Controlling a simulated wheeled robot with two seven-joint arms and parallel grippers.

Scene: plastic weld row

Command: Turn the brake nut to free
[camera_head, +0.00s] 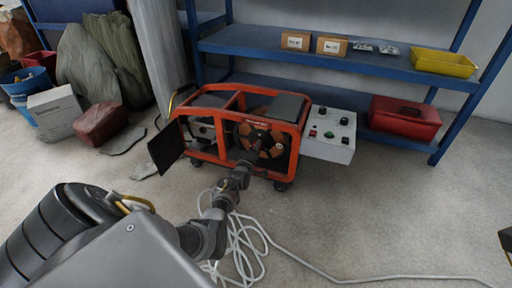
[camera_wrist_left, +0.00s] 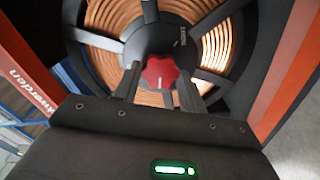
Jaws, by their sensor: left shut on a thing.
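The brake nut (camera_wrist_left: 161,73) is a red lobed knob at the hub of a black spool wound with copper-coloured wire (camera_wrist_left: 110,18). In the left wrist view my left gripper (camera_wrist_left: 160,80) has its two fingers on either side of the nut, shut on it. In the head view my left gripper (camera_head: 253,157) reaches to the middle of the spool (camera_head: 268,140), which sits in the orange-framed machine (camera_head: 290,108). The nut is hidden there behind the gripper.
A white control box (camera_head: 330,135) with knobs is on the machine's right side. A dark panel (camera_head: 166,147) stands open at its left. A pale cable (camera_head: 245,245) lies coiled on the floor in front. A blue shelf (camera_head: 370,62) stands behind. Floor at the right is mostly clear.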

